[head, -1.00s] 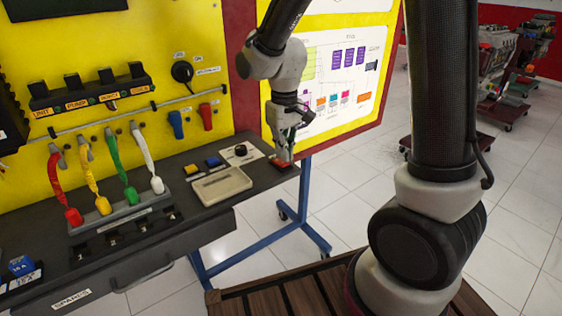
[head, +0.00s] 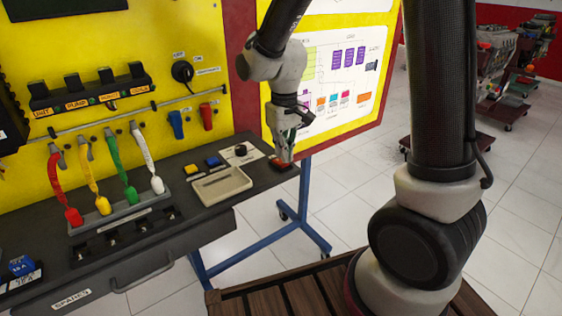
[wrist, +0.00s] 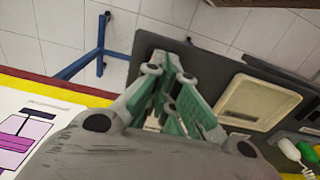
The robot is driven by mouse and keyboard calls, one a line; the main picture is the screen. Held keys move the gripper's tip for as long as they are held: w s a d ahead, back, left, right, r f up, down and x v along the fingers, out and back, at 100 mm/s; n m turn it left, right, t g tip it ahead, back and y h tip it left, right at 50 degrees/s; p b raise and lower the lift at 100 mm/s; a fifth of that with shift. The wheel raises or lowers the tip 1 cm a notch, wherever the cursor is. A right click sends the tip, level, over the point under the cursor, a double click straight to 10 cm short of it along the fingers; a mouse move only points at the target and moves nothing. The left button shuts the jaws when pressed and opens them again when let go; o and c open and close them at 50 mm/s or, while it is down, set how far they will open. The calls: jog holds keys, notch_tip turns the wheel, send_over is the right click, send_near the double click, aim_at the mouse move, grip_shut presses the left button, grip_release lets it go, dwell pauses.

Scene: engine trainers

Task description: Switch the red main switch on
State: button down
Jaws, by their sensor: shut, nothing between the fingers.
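The red switch (head: 279,164) is at the right end of the dark bench top in the head view. Only part of its red-orange surface shows, because my fingers cover the rest. My gripper (head: 286,156) points down at it with its fingertips together and empty. The tips are at or just above the switch; I cannot tell whether they touch it. In the wrist view my green-grey fingers (wrist: 168,62) converge over the bench end, and the switch is hidden.
A beige tray (head: 222,187) lies left of the switch, with a blue button (head: 212,161), a yellow button (head: 191,170) and a black knob (head: 240,150) behind it. The yellow panel (head: 150,40) and a diagram board (head: 340,75) stand behind.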

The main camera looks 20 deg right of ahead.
jog(key=shift+f, duration=0.95)
dwell(0.4)
jog(key=shift+r, duration=3.5)
jog(key=s+d+r+m+t, duration=0.1)
jog(key=s+d+r+t, duration=0.1)
jog(key=s+d+r, duration=0.3)
jog(key=s+d+r+m+t, duration=0.2)
jog(key=s+d+r, duration=0.4)
jog(key=s+d, duration=0.4)
jog(key=s, duration=0.4)
jog(key=shift+m, duration=0.3)
jog(key=shift+r, duration=0.1)
